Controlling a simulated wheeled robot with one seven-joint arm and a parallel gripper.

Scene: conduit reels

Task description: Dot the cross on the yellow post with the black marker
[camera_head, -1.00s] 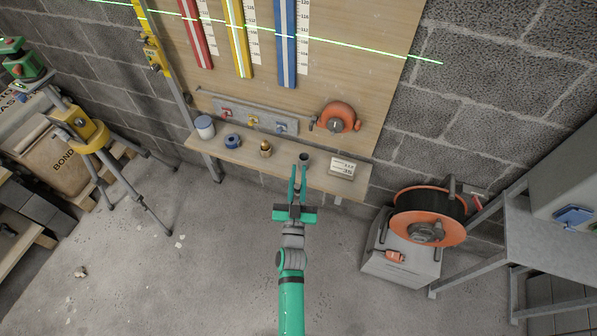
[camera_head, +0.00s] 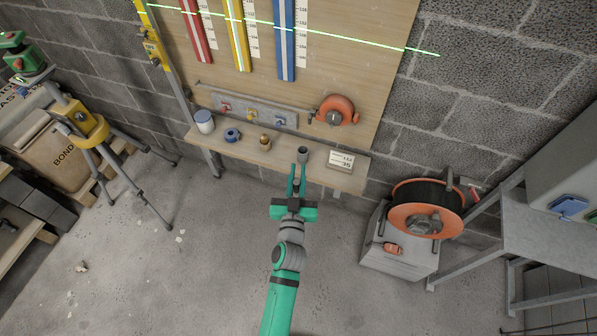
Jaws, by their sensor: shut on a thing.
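The yellow post (camera_head: 244,45) is fixed upright on the wooden board between a red and a blue post. A pale line runs down its middle, and a green laser line (camera_head: 345,41) crosses it near the top of the view. My gripper (camera_head: 298,167) is at the front edge of the shelf, well below the post. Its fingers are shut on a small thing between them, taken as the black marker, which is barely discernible. A dark grey cylinder (camera_head: 303,154) shows just beyond the fingertips; I cannot tell whether they touch it.
The shelf (camera_head: 225,150) holds a white jar (camera_head: 204,121), a blue tape roll (camera_head: 232,135), a brass bob (camera_head: 265,142) and a display box (camera_head: 341,160). An orange reel (camera_head: 336,111) hangs above. A large cable reel (camera_head: 427,207) stands right, a tripod (camera_head: 100,145) left.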

